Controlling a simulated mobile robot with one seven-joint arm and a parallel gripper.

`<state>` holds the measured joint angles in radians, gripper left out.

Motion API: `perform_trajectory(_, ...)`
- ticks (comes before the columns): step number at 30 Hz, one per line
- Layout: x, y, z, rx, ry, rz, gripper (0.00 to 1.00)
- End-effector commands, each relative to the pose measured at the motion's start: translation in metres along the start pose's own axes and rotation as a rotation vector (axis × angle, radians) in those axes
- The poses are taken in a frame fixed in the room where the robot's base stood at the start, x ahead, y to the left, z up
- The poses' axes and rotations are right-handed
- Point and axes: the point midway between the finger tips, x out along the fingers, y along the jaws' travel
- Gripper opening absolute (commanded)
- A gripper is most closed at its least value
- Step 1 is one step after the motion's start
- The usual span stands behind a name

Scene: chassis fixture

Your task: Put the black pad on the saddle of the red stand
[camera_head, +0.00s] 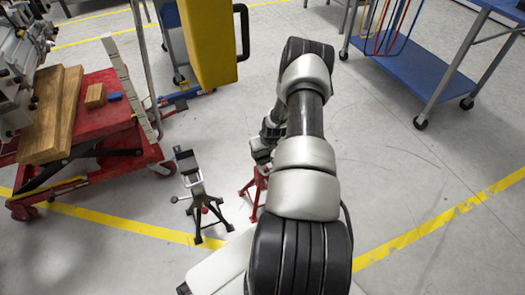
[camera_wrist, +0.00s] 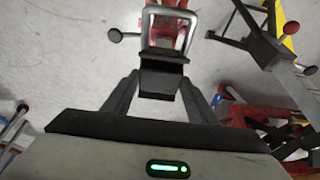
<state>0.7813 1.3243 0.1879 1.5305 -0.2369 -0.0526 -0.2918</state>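The black pad (camera_wrist: 160,82) shows in the wrist view, between the two fingertips of my gripper (camera_wrist: 160,90). The fingers sit against its left and right sides, and my gripper looks shut on it. Just beyond the pad is a bright metal U-shaped frame, the saddle (camera_wrist: 186,28), with red parts of the red stand (camera_wrist: 165,6) behind it. I cannot tell whether pad and saddle touch. In the head view the red stand (camera_head: 262,182) is partly hidden behind my arm.
A black stand (camera_head: 198,195) stands close left of the red one; its legs show in the wrist view (camera_wrist: 275,50). A red cart (camera_head: 95,125) with wooden blocks is further left. A yellow box-like thing (camera_head: 207,40) is behind. A blue-shelved table (camera_head: 405,70) stands back right. Floor at right is clear.

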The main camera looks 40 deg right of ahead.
Motion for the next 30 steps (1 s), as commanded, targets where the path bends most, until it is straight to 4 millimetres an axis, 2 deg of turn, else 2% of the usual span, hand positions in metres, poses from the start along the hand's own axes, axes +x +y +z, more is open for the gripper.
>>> perform_trajectory(1,0.000,0.000,0.000,0.000,0.000,0.000,0.61)
perform_trajectory(3,0.000,0.000,0.000,0.000,0.000,0.000,0.70)
perform_trajectory(14,-0.006,0.001,-0.003,0.000,0.001,0.001,0.70)
perform_trajectory(17,-0.021,0.001,-0.004,0.000,0.001,0.001,0.70)
perform_trajectory(24,-0.074,0.001,-0.004,0.000,0.001,0.001,0.70)
perform_trajectory(30,-0.108,0.001,-0.003,0.000,0.002,0.001,0.70)
